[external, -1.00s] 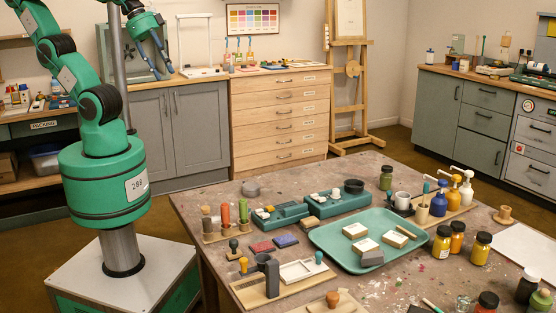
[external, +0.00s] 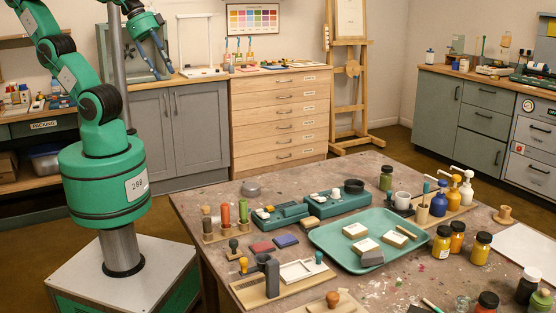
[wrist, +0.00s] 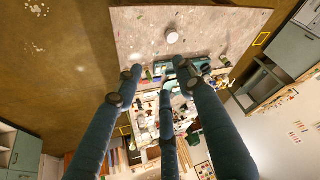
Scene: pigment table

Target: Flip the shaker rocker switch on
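Two teal bench devices sit side by side on the worktable. The right device (external: 338,203) has a dark round cup on its right end and pale knobs on top. The left device (external: 281,216) has pale pieces on its left end. I cannot tell for sure which is the shaker, and no rocker switch can be made out at this size. My gripper (external: 153,50) is raised at the upper left, well away from both devices. Its fingers are spread and empty. In the wrist view the fingers of my gripper (wrist: 158,78) are apart, with the cluttered table far beyond them.
Stamps, a rack of coloured sticks (external: 226,218), yellow jars (external: 442,242) and pump bottles (external: 466,190) crowd the table.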

